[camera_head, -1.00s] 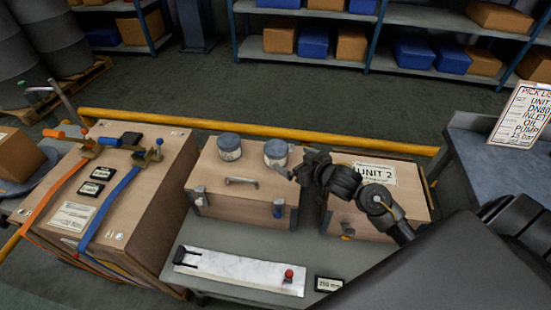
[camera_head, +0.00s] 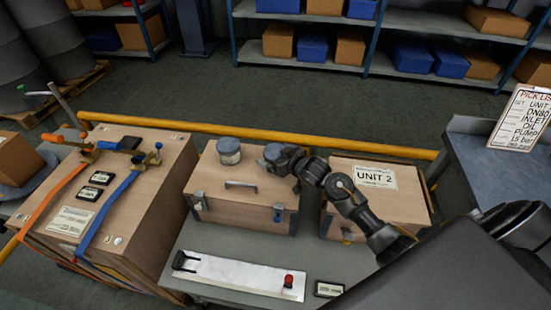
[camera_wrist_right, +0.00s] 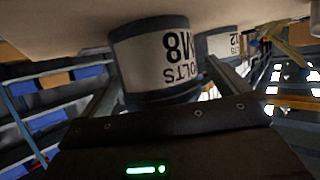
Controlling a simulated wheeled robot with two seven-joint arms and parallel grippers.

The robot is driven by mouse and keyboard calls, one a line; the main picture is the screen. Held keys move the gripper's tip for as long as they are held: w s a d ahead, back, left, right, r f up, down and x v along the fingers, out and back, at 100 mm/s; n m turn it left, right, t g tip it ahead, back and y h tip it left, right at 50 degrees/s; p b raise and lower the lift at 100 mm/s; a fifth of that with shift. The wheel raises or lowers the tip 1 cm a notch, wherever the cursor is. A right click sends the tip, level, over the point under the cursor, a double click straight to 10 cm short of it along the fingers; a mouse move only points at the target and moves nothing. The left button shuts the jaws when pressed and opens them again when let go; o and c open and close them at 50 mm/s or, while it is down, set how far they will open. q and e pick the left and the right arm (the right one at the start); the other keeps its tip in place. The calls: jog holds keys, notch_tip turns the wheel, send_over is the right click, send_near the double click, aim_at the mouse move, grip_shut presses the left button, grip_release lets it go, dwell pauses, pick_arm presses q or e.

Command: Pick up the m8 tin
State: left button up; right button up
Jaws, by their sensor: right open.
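The M8 tin (camera_wrist_right: 168,62), grey-blue with a white "BOLTS M8" label, is large in the wrist view, where the picture is turned over. My right gripper (camera_head: 278,160) is open at this tin. Its fingers lie one to each side of the tin in the wrist view; I cannot tell whether they touch it. In the head view the gripper largely covers the tin, on the right part of the wooden case lid (camera_head: 213,178). A second tin (camera_head: 229,151) stands to its left; its label, ending in "12", shows in the wrist view (camera_wrist_right: 222,45). My left gripper is not in view.
A case marked UNIT 2 (camera_head: 376,178) stands close on the right, under my arm. The lid handle (camera_head: 241,185) lies in front of the tins. A strapped crate (camera_head: 150,206) is at left. A yellow rail (camera_head: 285,137) runs behind.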

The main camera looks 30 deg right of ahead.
jog(key=shift+w, duration=0.1)
jog(key=c, duration=1.1)
jog(key=shift+c, duration=1.3)
